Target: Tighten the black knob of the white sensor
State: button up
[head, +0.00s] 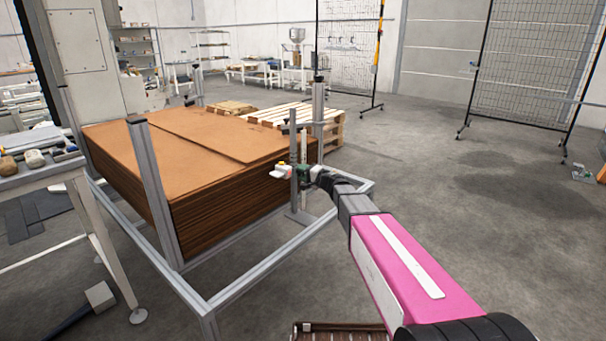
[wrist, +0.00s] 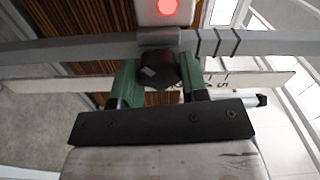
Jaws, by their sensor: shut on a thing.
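The white sensor (wrist: 165,12) shows at the top of the wrist view with a lit red light on it. In the head view the sensor (head: 284,169) is small, on an upright post beside the brown stack. The black knob (wrist: 160,70) sits just below the sensor in the wrist view, in front of a grey rail (wrist: 80,48). My gripper (wrist: 158,82) has green fingers on both sides of the knob and is shut on it. In the head view my gripper (head: 303,173) is at the post; the knob is too small to make out there.
A tall stack of brown sheets (head: 240,195) stands inside a metal frame (head: 265,257) left of my arm. A white scale strip (wrist: 60,86) with markings crosses behind the fingers. A wooden pallet (head: 285,116) lies behind the stack.

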jog(key=m, duration=0.4)
jog(key=shift+f, duration=0.1)
jog(key=shift+m, duration=1.9)
jog(key=shift+f+m, duration=0.1)
jog(key=shift+m, duration=0.2)
jog(key=o, duration=0.9)
jog(key=v, duration=1.1)
jog(key=shift+a, duration=0.1)
